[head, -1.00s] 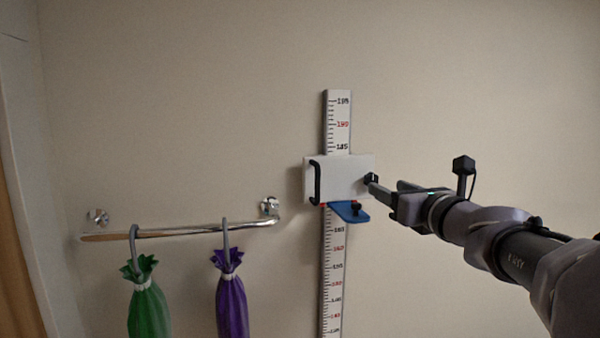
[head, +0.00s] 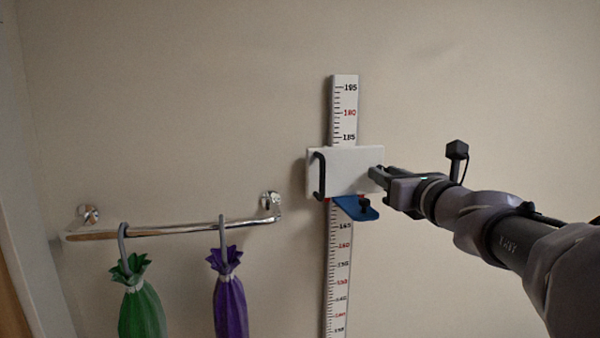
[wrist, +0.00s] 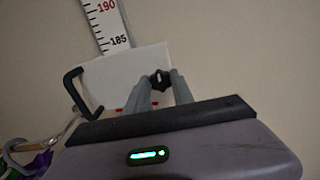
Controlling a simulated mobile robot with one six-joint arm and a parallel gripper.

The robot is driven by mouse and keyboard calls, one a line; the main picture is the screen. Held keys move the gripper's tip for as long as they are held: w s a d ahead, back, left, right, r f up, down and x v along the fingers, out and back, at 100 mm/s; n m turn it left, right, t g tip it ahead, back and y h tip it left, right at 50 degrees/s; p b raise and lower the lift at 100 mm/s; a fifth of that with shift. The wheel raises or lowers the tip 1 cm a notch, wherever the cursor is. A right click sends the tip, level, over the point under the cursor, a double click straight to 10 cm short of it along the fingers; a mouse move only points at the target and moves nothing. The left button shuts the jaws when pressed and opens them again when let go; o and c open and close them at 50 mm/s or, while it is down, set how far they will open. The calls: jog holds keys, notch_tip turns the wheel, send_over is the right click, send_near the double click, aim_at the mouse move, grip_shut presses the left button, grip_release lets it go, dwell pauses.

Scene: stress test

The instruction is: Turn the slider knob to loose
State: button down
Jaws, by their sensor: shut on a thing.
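The white slider block (head: 348,170) sits on the upright measuring rule on the wall, just below the 185 mark. It also shows in the wrist view (wrist: 118,72). A black bracket-shaped handle (head: 320,176) stands at its left side. My gripper (head: 377,175) is at the block's right edge, shut on a small dark knob (wrist: 159,80), which sits between the fingertips in the wrist view. In the head view the fingers hide this knob. I cannot read any loose or tight marking.
The white measuring rule (head: 344,100) runs vertically above and below the slider. A chrome rail (head: 175,229) is fixed to the wall at left, with a green umbrella (head: 141,312) and a purple umbrella (head: 230,305) hanging from it. The wall right of the rule is bare.

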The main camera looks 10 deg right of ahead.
jog(key=shift+f+b, duration=0.1)
jog(key=shift+b, duration=0.3)
jog(key=shift+a+n+b, duration=0.2)
jog(key=shift+n+b, duration=8.05)
jog(key=shift+n, duration=0.65)
jog(key=c, duration=1.4)
grip_release()
jog(key=o, duration=0.3)
jog(key=shift+w+f, duration=0.1)
jog(key=shift+w, duration=0.05)
